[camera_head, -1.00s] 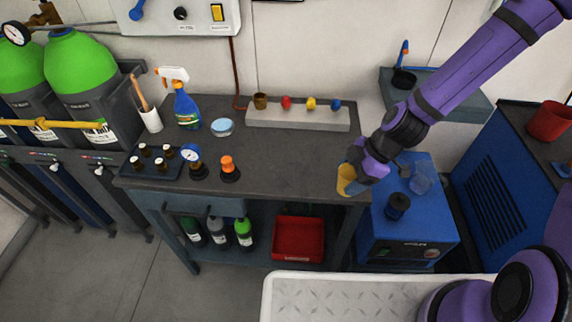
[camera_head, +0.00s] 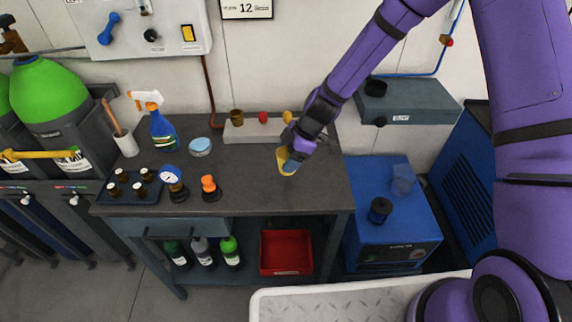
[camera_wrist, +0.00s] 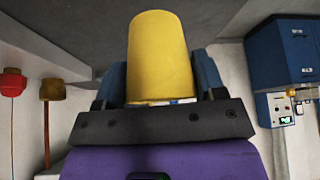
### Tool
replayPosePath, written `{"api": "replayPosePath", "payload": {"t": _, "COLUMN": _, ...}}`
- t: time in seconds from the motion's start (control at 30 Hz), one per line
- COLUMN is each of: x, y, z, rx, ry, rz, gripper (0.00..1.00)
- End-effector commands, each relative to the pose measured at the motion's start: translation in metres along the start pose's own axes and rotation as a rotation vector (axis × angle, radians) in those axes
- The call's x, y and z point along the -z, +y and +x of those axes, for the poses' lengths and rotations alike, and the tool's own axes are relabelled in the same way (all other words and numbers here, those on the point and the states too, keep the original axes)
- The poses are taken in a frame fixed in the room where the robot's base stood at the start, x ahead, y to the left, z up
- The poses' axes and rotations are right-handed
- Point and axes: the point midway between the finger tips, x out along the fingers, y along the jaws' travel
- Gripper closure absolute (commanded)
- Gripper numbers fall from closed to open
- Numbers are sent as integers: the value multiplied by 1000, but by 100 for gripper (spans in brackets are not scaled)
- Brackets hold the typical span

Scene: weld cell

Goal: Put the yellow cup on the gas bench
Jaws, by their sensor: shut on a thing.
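The yellow cup (camera_head: 284,160) is in my gripper (camera_head: 287,163), over the right half of the dark bench top (camera_head: 255,187). In the wrist view the cup (camera_wrist: 161,58) stands between the two blue fingers of my gripper (camera_wrist: 160,85), which are shut on it. The gripper hides part of the cup in the head view. I cannot tell whether its base touches the bench top or hangs just above it.
A grey block with coloured knobs (camera_head: 247,131) runs along the back. A spray bottle (camera_head: 162,130), a blue-lidded dish (camera_head: 200,146), a gauge (camera_head: 173,182) and an orange-topped fitting (camera_head: 210,188) stand left. The front right of the top is clear. A blue machine (camera_head: 392,220) stands right.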

Motion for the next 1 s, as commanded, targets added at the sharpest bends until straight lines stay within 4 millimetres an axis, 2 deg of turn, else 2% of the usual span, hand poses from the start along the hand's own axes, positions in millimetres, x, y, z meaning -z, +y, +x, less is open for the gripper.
{"api": "replayPosePath", "payload": {"t": 0.13, "x": 0, "y": 5, "z": 4, "rx": 1, "ry": 1, "rz": 1, "gripper": 64}}
{"api": "replayPosePath", "payload": {"t": 0.4, "x": -14, "y": 4, "z": 30, "rx": 2, "ry": 1, "rz": 2, "gripper": 64}}
{"api": "replayPosePath", "payload": {"t": 0.83, "x": -18, "y": 4, "z": 34, "rx": 0, "ry": 0, "rz": 1, "gripper": 64}}
{"api": "replayPosePath", "payload": {"t": 0.87, "x": -17, "y": 4, "z": 34, "rx": 0, "ry": 0, "rz": 1, "gripper": 30}}
{"api": "replayPosePath", "payload": {"t": 0.93, "x": -17, "y": 4, "z": 34, "rx": 0, "ry": 0, "rz": 1, "gripper": 13}}
{"api": "replayPosePath", "payload": {"t": 1.0, "x": -17, "y": 4, "z": 34, "rx": 0, "ry": 0, "rz": 1, "gripper": 11}}
